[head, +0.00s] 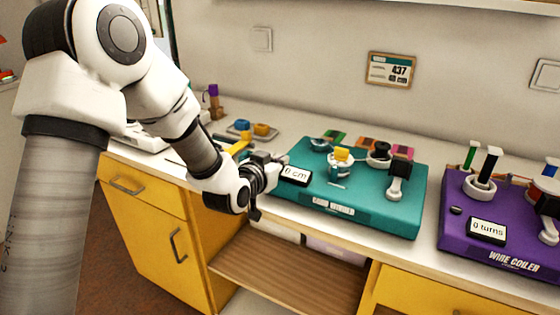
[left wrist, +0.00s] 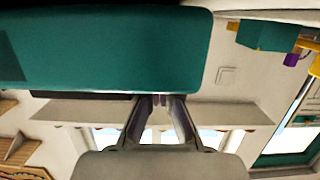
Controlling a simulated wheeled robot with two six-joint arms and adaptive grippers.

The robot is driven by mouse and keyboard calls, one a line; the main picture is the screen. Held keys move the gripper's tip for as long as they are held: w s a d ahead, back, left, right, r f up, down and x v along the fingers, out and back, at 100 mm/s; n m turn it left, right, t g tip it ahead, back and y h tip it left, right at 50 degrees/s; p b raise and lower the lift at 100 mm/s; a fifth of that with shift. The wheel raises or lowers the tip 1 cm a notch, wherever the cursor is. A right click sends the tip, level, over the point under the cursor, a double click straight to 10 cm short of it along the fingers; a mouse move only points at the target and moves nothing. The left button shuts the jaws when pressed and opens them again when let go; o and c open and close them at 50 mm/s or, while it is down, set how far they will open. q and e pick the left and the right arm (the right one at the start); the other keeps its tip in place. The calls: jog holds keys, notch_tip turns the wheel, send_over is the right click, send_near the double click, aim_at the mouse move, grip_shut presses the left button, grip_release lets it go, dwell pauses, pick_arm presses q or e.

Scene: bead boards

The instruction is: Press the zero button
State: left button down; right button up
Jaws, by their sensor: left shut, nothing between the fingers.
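A teal machine (head: 345,197) stands on the counter in the head view, with a display (head: 296,175) reading "0 cm" at its left end. A purple wire coiler (head: 455,239) stands to its right, with a display (head: 487,230) reading "0 turns" and a small black button (head: 456,210). My left gripper (head: 272,164) is shut and empty, right beside the teal machine's left end and display. I cannot tell whether it touches. Any button there is hidden by the gripper. In the left wrist view the shut fingers (left wrist: 160,101) are below a large teal surface (left wrist: 100,45).
The teal machine carries a yellow-topped post (head: 342,155), a black knob (head: 379,151) and a crank (head: 397,178). A tray (head: 262,136) with small blocks lies behind the gripper. Yellow drawers (head: 145,190) and an open shelf (head: 290,265) are below the counter.

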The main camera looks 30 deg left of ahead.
pick_arm(q)
jog(key=shift+s+f, duration=0.15)
jog(key=shift+f, duration=0.3)
jog(key=shift+s+d, duration=0.1)
jog(key=shift+s, duration=0.4)
jog(key=v, duration=0.4)
jog(key=r+v, duration=0.1)
jog(key=v, duration=0.1)
jog(key=shift+s, duration=0.2)
jog(key=shift+s+r, duration=0.15)
